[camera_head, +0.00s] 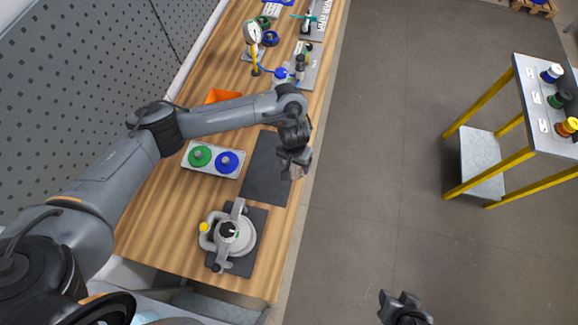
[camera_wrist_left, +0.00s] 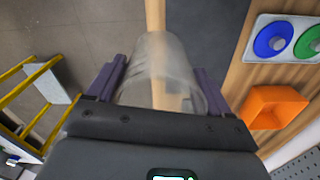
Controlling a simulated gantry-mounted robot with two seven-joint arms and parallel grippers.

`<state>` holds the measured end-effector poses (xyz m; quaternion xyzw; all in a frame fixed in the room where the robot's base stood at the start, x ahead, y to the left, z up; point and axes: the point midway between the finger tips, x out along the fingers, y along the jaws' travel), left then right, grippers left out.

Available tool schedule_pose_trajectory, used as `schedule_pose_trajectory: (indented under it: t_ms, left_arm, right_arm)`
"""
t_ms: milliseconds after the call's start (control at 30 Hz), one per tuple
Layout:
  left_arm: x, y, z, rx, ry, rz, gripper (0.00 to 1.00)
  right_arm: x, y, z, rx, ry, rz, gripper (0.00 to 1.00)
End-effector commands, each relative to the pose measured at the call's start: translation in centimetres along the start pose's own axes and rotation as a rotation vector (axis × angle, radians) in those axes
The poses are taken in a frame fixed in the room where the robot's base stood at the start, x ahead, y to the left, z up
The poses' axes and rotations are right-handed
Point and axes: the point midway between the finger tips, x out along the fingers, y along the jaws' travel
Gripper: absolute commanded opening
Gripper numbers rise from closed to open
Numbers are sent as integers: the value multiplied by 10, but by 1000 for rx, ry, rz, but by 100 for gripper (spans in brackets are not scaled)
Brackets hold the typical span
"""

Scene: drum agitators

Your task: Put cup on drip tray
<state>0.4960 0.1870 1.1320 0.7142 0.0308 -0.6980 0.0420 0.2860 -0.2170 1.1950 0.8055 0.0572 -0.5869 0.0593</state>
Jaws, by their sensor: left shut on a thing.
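My left gripper (camera_head: 296,166) is shut on a clear, see-through cup (camera_wrist_left: 160,75), which sits between its two fingers in the left wrist view. In the head view the gripper is over the table's right edge, beside a flat dark mat (camera_head: 262,170); the cup there is small and hard to make out. A second dark plate (camera_head: 243,268) lies under a grey round device (camera_head: 233,236). I cannot tell which dark plate is the drip tray. My right gripper (camera_head: 402,300) is at the bottom of the head view, away from the table; its jaw state is unclear.
A white holder with green and blue round knobs (camera_head: 215,159) stands left of the dark mat. An orange bin (camera_head: 222,96) is behind my left forearm. A gauge (camera_head: 252,32) stands farther back. A yellow-legged stand (camera_head: 520,150) is across open floor.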

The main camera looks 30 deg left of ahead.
Motion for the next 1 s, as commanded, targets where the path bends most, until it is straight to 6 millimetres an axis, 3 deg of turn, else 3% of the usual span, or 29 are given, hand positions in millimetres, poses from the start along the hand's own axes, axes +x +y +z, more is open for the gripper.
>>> schedule_pose_trajectory:
  t_ms: [100, 367, 800, 1000]
  left_arm:
    - [22, 1, 10, -31, -14, -5, 51]
    - [49, -9, 19, -67, -26, -16, 51]
    - [99, -88, 0, -72, -25, -19, 51]
    - [109, -111, -6, -68, -26, -18, 51]
  right_arm:
    - [0, 0, 0, -1, 1, 1, 43]
    - [6, 2, 2, -9, 1, 7, 43]
    - [47, 1, 15, -9, 0, 8, 43]
    - [48, 0, 15, -5, 0, 4, 43]
